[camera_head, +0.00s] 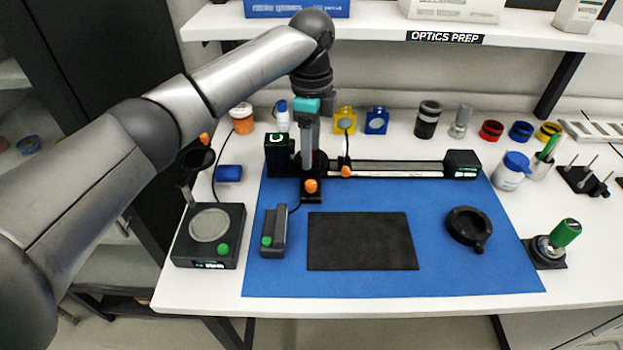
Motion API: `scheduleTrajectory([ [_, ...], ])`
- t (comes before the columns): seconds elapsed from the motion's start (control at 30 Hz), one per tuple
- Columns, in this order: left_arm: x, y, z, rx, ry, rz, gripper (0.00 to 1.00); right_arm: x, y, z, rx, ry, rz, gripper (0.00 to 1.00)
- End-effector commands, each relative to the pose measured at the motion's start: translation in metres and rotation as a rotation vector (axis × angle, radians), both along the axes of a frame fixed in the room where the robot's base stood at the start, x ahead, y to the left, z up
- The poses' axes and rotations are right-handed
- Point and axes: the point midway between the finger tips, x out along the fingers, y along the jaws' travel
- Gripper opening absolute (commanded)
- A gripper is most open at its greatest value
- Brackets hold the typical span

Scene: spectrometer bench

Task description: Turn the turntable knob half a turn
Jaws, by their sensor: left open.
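My left gripper (309,150) points down over the rail at the back of the blue mat, in front of a dark carriage. Its fingers are seen edge-on and the gap between them is hard to see. An orange knob (311,186) sits low on the carriage front, just below the fingers. I cannot tell if they touch anything. A black box with a round grey plate (209,225) stands at the left, with a green knob (223,248) on its top near the front. It looks like the turntable, but I cannot be sure. My right gripper is out of view.
A black pad (362,255) and a black ring (467,225) lie on the blue mat (450,275). A small grey device (274,232) stands left of the pad. A green-handled piece (565,232) stands at the right. Bottles and colored rings line the back under the shelf (370,30).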

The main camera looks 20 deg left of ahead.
Motion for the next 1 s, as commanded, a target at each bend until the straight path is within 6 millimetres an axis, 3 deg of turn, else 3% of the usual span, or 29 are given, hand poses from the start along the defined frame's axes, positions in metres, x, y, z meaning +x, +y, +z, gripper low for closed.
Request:
scheduleTrajectory([
  [0.03,-0.001,0.001,-0.014,0.002,0.004,0.001,0.61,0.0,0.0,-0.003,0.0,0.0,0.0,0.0],
  [0.2,-0.001,0.0,-0.049,0.0,0.002,0.001,0.61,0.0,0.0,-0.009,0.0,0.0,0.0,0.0],
  [0.4,0.0,0.0,-0.077,0.0,0.0,0.001,0.61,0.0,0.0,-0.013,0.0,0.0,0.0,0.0],
  [0.83,0.0,0.0,-0.087,0.0,-0.002,0.0,0.61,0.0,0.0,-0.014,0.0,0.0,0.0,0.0],
  [1.0,0.0,0.0,-0.086,0.0,-0.001,0.0,0.43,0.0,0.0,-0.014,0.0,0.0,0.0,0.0],
])
